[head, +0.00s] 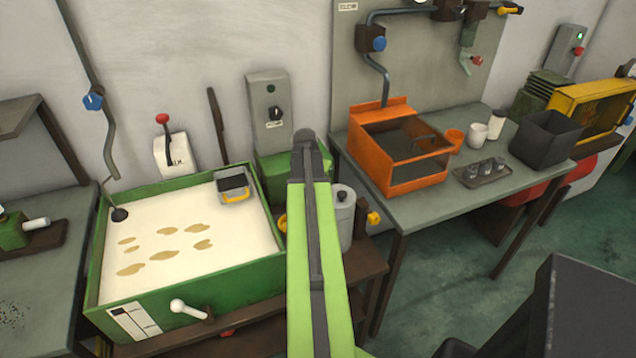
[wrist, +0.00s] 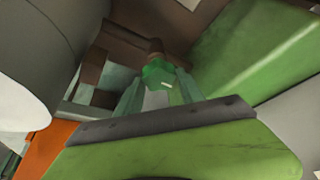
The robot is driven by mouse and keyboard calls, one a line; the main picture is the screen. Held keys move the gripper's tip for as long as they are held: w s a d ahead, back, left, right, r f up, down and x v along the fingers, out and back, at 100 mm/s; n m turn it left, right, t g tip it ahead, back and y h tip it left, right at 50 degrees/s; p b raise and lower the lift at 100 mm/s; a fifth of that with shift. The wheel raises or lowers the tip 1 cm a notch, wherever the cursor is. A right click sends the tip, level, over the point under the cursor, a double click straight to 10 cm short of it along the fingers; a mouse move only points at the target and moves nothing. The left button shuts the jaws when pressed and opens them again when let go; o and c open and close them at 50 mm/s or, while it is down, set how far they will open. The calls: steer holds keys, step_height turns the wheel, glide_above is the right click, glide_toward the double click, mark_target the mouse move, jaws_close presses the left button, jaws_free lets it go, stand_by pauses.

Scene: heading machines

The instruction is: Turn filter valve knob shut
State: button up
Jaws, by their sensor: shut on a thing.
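In the wrist view, my gripper (wrist: 160,88) is shut on a small green knob (wrist: 157,73), which I take to be the filter valve knob. A pale mark shows on or just below the knob, and a brown part stands behind it. Which way the knob is turned is hard to tell. In the head view my green arm link hides the gripper and this knob. A grey lidded canister (head: 342,217) stands just right of the arm, probably the large grey cylinder (wrist: 22,68) at the left of the wrist view.
The green-walled tank (head: 180,300) of pale liquid stands left of my arm. A yellow knob (head: 374,218) is beside the canister. A grey bench (head: 415,208) at the right carries an orange tray box (head: 418,185). Green floor (head: 450,265) is open in front of it.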

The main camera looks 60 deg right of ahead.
steer(key=shift+w, duration=0.1)
steer(key=o, duration=1.4)
steer(key=shift+c, duration=0.2)
steer(key=w+p+v, duration=0.1)
steer(key=p+v, duration=1.5)
steer(key=v, duration=0.1)
steer(key=shift+s+a+r, duration=0.15)
steer(key=shift+s+r, duration=0.05)
steer(key=shift+s, duration=0.3)
